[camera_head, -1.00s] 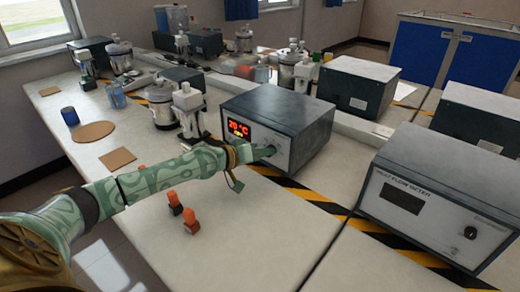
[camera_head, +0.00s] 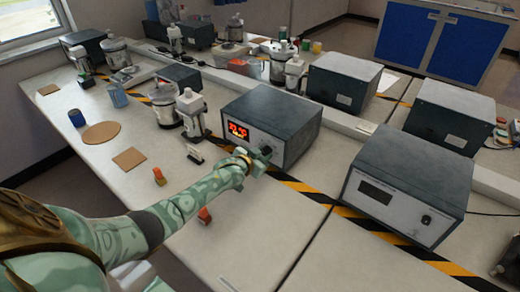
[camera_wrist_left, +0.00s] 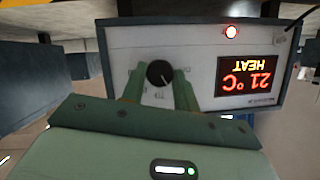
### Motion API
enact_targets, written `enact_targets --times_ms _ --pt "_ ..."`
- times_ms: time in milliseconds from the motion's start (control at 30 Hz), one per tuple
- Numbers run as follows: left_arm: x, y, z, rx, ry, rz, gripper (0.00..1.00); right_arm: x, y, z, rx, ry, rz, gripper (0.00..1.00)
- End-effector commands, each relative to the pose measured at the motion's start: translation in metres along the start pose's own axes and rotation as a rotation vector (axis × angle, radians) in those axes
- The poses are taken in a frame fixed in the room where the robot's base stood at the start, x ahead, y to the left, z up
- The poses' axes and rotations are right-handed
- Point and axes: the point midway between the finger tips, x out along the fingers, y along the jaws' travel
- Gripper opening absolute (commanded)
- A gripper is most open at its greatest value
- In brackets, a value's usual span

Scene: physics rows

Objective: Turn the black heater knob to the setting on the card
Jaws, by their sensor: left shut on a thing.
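The heater (camera_head: 285,112) is a dark grey box with a light front panel, standing mid-table in the head view. Its lit red display (camera_wrist_left: 247,82) appears upside down in the left wrist view and reads 21 °C HEAT. The round black knob (camera_wrist_left: 158,74) has a pale pointer mark and sits between the green fingers of my left gripper (camera_wrist_left: 160,90). In the head view my left gripper (camera_head: 262,160) is at the heater's front panel, shut on the knob, which is mostly covered there. I cannot make out a setting card.
A heat flow meter (camera_head: 400,185) with its own black knob stands to the right. Small orange-topped items (camera_head: 204,216) lie near my left arm. Metal pots and a blue cup (camera_head: 76,118) stand at the left. Striped tape (camera_head: 310,190) runs before the heater.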

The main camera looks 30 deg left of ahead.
Motion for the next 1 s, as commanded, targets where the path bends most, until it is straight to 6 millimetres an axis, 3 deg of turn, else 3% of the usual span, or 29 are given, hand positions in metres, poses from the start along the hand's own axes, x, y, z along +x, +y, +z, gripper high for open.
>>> enact_targets --times_ms 367,1000 --pt "0.002 0.006 0.005 0.325 0.004 -0.131 0.07 0.007 0.000 0.002 0.000 -0.004 0.000 0.00" --pt "0.005 0.011 0.013 0.887 0.009 -0.354 0.07 0.076 -0.007 0.024 -0.001 -0.046 -0.013 0.00"
